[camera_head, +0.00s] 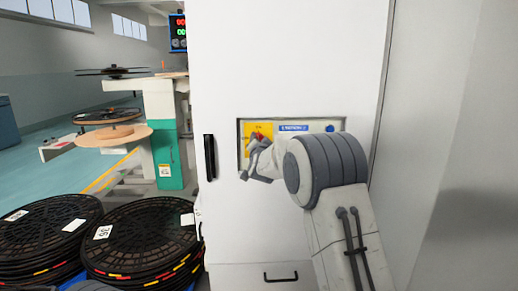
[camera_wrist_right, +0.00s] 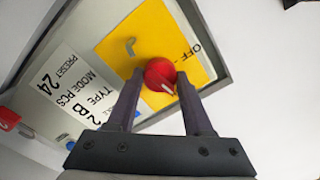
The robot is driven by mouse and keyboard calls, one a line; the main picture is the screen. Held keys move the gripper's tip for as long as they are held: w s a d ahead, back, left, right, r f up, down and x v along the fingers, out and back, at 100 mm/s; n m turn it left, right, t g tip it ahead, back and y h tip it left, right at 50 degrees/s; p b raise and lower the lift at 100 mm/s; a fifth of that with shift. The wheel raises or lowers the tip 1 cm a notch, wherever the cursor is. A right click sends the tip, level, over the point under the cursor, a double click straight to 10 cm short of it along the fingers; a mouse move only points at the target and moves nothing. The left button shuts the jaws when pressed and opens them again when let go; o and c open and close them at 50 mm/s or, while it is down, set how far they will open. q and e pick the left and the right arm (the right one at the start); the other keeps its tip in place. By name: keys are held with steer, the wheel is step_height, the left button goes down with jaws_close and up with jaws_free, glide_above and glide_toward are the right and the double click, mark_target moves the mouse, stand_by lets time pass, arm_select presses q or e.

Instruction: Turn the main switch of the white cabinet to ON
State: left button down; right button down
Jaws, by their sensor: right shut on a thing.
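The white cabinet (camera_head: 290,60) stands straight in front of me, with a recessed panel in its door. A yellow plate (camera_wrist_right: 120,42) on the panel carries the main switch, a round red knob (camera_wrist_right: 160,72) with a short white mark at its lower right edge in the wrist view. The letters OFF are legible on the plate to the knob's upper right; the ON lettering is hidden or unreadable. My right gripper (camera_head: 252,167) is at the panel's left part; in the wrist view its two fingers (camera_wrist_right: 158,86) are closed on the knob from both sides.
The panel also has a label with PRESET 24 (camera_wrist_right: 60,80) and a blue button (camera_head: 330,128). A black door handle (camera_head: 209,157) is left of the panel. Stacked black reels (camera_head: 140,235) stand at the lower left. A light wall (camera_head: 450,150) rises close on the right.

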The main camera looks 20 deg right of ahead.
steer(key=shift+f+m+b, duration=0.1)
steer(key=shift+m+b, duration=0.55)
steer(key=shift+m, duration=0.35)
steer(key=shift+c, duration=1.5)
jaws_free()
steer(key=v, duration=1)
steer(key=shift+s, duration=0.25)
steer(key=shift+a, duration=0.1)
